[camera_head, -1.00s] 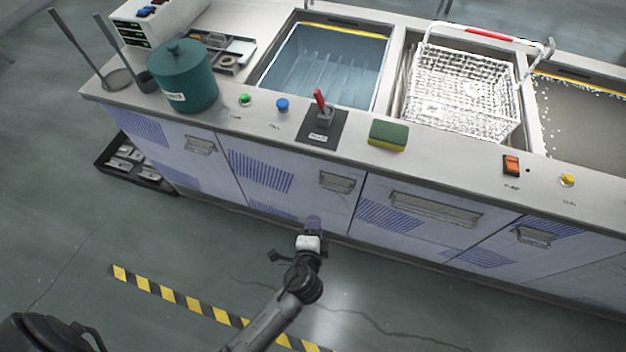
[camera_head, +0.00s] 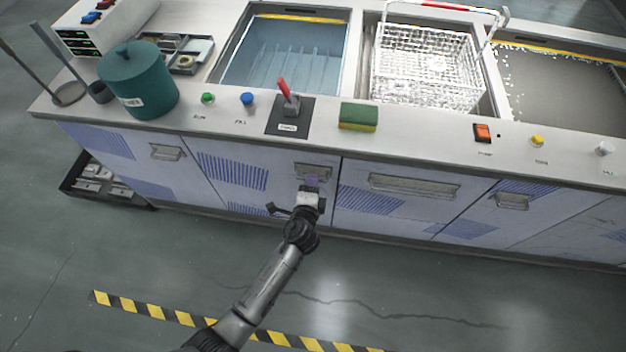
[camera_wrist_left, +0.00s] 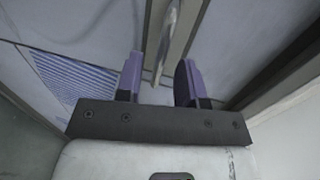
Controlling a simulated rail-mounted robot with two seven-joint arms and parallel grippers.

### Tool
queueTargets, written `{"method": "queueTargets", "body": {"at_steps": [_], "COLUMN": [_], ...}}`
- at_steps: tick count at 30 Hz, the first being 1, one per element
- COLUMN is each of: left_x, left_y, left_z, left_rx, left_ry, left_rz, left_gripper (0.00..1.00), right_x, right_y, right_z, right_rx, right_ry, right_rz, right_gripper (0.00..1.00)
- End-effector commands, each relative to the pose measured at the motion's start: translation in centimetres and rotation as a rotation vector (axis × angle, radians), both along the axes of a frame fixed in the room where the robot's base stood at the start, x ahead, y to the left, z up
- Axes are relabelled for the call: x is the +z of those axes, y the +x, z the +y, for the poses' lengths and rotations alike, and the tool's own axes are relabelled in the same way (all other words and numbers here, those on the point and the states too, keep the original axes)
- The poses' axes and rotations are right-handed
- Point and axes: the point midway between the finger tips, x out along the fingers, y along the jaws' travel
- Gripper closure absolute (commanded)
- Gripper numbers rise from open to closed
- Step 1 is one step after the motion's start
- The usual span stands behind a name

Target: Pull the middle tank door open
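A pale tank door (camera_head: 235,172) with blue hatched patches is on the cabinet front below the blue-water tank. Its metal handle (camera_head: 313,169) is near its upper right corner. My left gripper (camera_head: 312,184) is right at this handle, covering its lower part. In the left wrist view the two purple fingers (camera_wrist_left: 159,82) stand apart, and the edge of the metal handle (camera_wrist_left: 167,42) runs toward the gap between them. I cannot tell whether they touch it. The door looks closed. My right gripper is not in view.
Other fronts have a left handle (camera_head: 167,152), a wide handle (camera_head: 414,186) and a right handle (camera_head: 512,201). A red lever (camera_head: 285,92) and a sponge (camera_head: 358,116) are on the counter above. The floor before the cabinet is clear, with striped tape (camera_head: 165,312).

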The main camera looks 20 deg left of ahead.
Motion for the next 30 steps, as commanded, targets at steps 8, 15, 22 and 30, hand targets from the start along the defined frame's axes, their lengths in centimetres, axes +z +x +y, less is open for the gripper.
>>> {"method": "queueTargets", "body": {"at_steps": [8, 15, 22, 30], "left_x": [-0.5, -0.5, -0.5, -0.5], "left_y": [2.1, 2.4, 2.3, 2.3], "left_z": [0.4, 0.5, 0.5, 0.5], "left_rx": [-0.001, -0.001, 0.000, 0.000], "left_ry": [-0.001, -0.001, -0.001, -0.001], "left_rz": [0.000, 0.000, 0.000, 0.000], "left_gripper": [0.65, 0.65, 0.73, 0.99], "right_x": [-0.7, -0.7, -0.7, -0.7], "right_y": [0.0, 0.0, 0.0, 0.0], "right_z": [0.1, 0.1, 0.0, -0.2], "right_rx": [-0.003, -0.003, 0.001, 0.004], "right_ry": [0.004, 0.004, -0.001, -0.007], "right_rz": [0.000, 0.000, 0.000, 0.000], "right_gripper": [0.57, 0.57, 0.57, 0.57]}}
